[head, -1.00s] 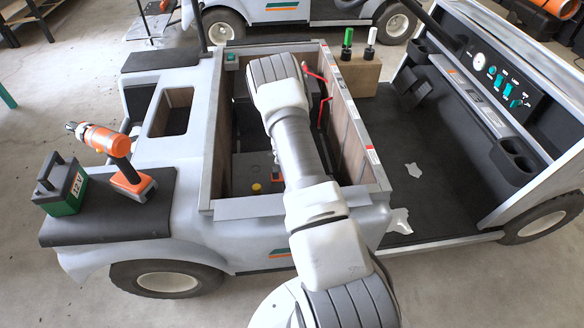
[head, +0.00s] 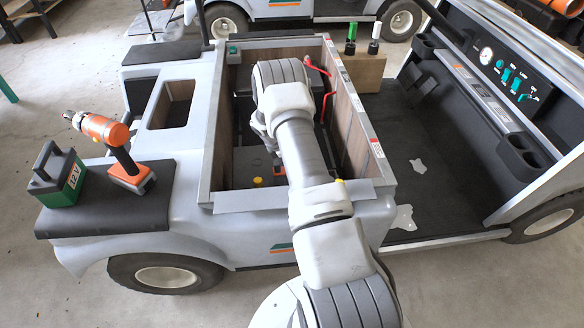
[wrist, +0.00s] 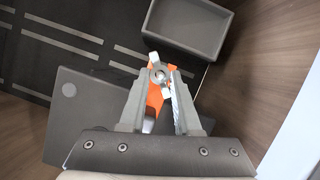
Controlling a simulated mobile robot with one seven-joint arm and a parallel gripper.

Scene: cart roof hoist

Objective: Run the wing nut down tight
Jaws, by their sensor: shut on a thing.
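In the wrist view the wing nut (wrist: 159,75) is a small silver piece with a round centre and two pale wings, over an orange part (wrist: 154,98). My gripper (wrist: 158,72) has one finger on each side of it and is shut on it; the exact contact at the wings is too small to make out. In the head view my arm reaches down into the open bay of the grey cart (head: 205,150). My fingers and the wing nut are hidden there behind the arm.
The bay has wooden side walls (head: 350,125) close to my arm. A grey open tray (wrist: 185,28) lies beyond the fingers. A red bent rod (head: 326,88) stands in the bay. An orange drill (head: 108,135) and a green 12 V battery (head: 62,180) sit on the cart's left deck.

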